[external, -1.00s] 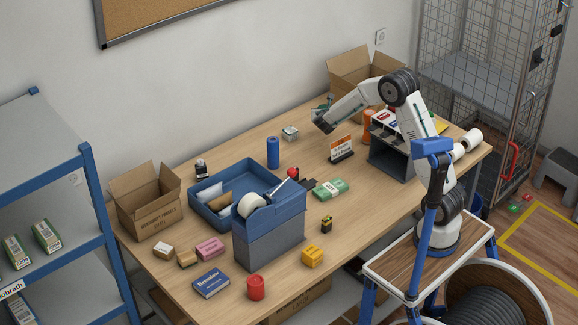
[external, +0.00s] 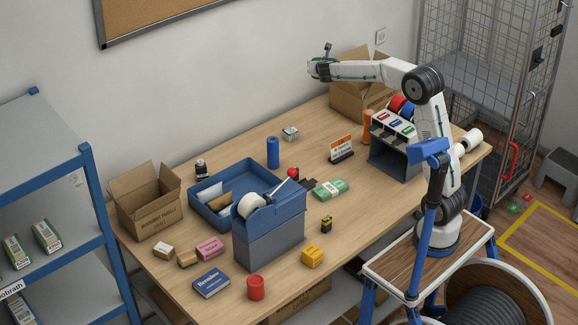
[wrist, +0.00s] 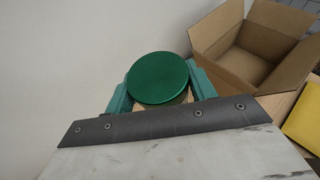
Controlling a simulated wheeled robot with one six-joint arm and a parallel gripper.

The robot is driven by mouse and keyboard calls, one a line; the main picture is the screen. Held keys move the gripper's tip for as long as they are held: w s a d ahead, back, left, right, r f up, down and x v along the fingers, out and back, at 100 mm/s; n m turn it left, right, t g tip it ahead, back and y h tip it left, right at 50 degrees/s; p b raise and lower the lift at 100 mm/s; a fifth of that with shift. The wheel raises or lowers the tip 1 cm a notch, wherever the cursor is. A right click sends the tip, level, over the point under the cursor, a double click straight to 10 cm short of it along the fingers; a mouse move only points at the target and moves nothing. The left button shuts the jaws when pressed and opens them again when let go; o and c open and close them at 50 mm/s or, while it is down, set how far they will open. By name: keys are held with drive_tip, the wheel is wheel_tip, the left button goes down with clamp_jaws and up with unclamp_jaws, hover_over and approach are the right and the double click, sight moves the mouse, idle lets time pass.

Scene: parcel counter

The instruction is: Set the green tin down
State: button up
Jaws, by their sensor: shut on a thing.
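The green tin (wrist: 158,78) is held between the two teal fingers of my gripper (wrist: 160,88) in the wrist view, its round green lid facing the camera. In the external view my gripper (external: 318,68) is raised high above the back of the table (external: 240,150), near the wall. The tin itself cannot be made out clearly there. What lies straight below the tin is mostly hidden in the wrist view.
An open cardboard box (external: 362,98) stands at the back right; it also shows right of the tin in the wrist view (wrist: 255,45). A blue cylinder (external: 273,152), a small sign (external: 341,149) and a grey sorter (external: 392,150) stand on the table. Bare tabletop lies between them.

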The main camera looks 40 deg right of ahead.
drive_tip(key=w+a+n+t+y, duration=0.2)
drive_tip(key=w+a+n+y, duration=0.3)
drive_tip(key=a+n+y, duration=0.5)
drive_tip(key=s+a+n+g+y, duration=0.7)
drive_tip(key=s+n+g+y, duration=0.1)
drive_tip(key=s+n+y, duration=0.15)
drive_tip(key=shift+n, duration=0.55)
drive_tip(key=shift+a+f, duration=0.15)
drive_tip(key=shift+f, duration=13.85)
drive_tip(key=shift+f, duration=0.1)
drive_tip(key=o, duration=1.1)
drive_tip(key=shift+c, duration=0.2)
